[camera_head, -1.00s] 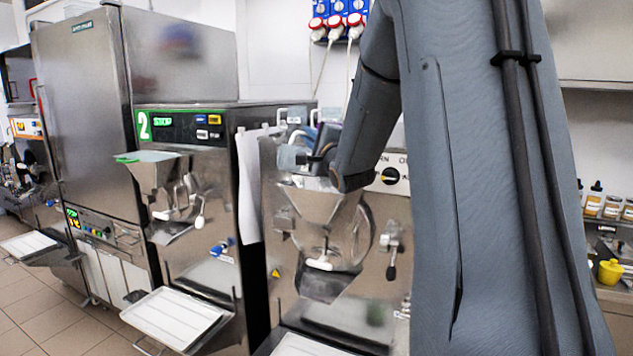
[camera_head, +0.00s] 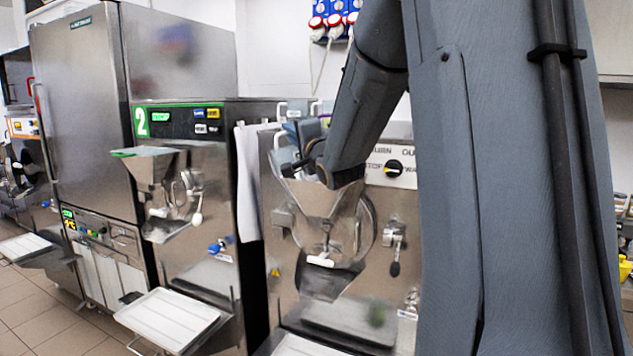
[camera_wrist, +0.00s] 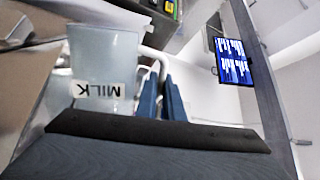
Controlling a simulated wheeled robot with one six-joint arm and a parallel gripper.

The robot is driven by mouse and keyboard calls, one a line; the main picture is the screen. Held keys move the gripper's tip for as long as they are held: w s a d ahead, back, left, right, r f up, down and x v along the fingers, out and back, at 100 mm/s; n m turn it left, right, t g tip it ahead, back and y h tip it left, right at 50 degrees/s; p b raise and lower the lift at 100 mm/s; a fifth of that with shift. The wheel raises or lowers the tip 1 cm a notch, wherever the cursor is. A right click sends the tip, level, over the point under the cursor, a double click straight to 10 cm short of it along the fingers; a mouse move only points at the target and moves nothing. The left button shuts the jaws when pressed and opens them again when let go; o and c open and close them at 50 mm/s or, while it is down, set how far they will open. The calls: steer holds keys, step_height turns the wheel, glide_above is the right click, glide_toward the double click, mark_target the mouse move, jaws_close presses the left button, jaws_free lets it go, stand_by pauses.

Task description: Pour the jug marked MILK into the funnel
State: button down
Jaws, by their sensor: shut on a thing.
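The jug marked MILK (camera_wrist: 105,60) is a pale translucent vessel with a white label, whose lettering is upside down in the wrist view. My gripper (camera_wrist: 161,98) is shut on it, with blue fingers at the jug's handle side. In the head view my gripper (camera_head: 308,142) is just above the steel funnel (camera_head: 320,198) on the front of the right-hand machine. There the jug is mostly hidden by the gripper and forearm, so I cannot clearly tell its tilt or whether milk is flowing. The funnel's mouth is partly covered by my wrist.
The machine marked 2 (camera_head: 190,128) stands to the left with its own funnel (camera_head: 150,168) and a white tray (camera_head: 172,318) low in front. A white sheet (camera_head: 250,180) hangs between the machines. A steel cabinet (camera_head: 85,110) stands further left. The tiled floor is clear at lower left.

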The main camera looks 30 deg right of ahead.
mark_target(280, 135)
steer(key=a, duration=0.1)
steer(key=a+n+b, duration=0.1)
steer(key=a+n, duration=0.1)
steer(key=shift+w+a+f+y, duration=0.1)
steer(key=shift+a+f+y, duration=0.05)
steer(key=shift+f+y, duration=0.2)
steer(key=shift+a+r+n+b, duration=0.15)
steer(key=shift+a+n+b, duration=0.2)
steer(key=shift+n, duration=0.45)
steer(key=shift+a+f+n+y+b, duration=0.55)
steer(key=shift+a+f+n+b, duration=0.2)
steer(key=shift+f+n, duration=0.3)
steer(key=a+f+n+g+y+b, duration=0.1)
steer(key=a+f+n+g+b, duration=0.1)
steer(key=a+f+n+b, duration=0.6)
steer(key=shift+w+a+f+n+b, duration=0.15)
steer(key=shift+a+f+n+b, duration=0.15)
steer(key=shift+f+n+b, duration=1.6)
steer(key=shift+f, duration=0.25)
